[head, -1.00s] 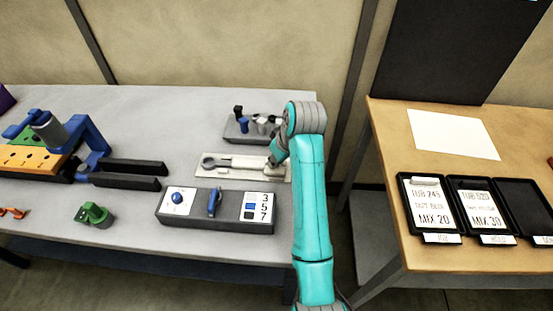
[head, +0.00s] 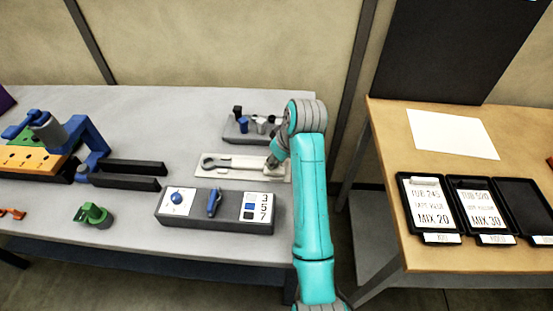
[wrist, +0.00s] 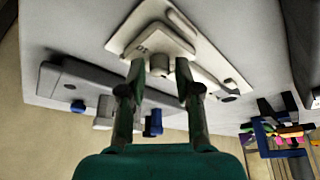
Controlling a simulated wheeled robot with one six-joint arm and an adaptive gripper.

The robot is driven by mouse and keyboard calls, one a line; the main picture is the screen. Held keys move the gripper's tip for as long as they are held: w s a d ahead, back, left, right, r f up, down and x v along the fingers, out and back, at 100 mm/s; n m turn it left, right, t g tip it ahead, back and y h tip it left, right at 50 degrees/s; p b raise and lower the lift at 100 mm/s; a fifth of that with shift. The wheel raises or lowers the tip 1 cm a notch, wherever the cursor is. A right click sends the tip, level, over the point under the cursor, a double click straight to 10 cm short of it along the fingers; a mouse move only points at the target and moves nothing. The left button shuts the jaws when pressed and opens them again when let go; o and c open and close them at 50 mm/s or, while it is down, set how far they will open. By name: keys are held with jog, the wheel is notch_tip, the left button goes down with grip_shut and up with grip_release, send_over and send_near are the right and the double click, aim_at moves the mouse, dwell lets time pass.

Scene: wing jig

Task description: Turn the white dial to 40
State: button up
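In the wrist view the plate (wrist: 125,42) carries a short pale upright knob (wrist: 159,65), which seems to be the white dial. No numbers or pointer on it can be read. My gripper (wrist: 160,75) is open, with one finger on each side of the knob and gaps visible between. In the head view my gripper (head: 272,163) is low over the plate's right end, and my arm hides part of this area.
A grey rack (head: 238,137) with several small upright parts stands behind the plate. A grey box (head: 215,222) with a blue knob, blue lever and number panel stands in front. A blue clamp fixture (head: 92,140) and dark rails (head: 125,183) are to the left.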

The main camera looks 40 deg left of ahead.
aim_at(283, 173)
jog(key=v, duration=0.7)
jog(key=shift+w, duration=0.1)
dwell(0.4)
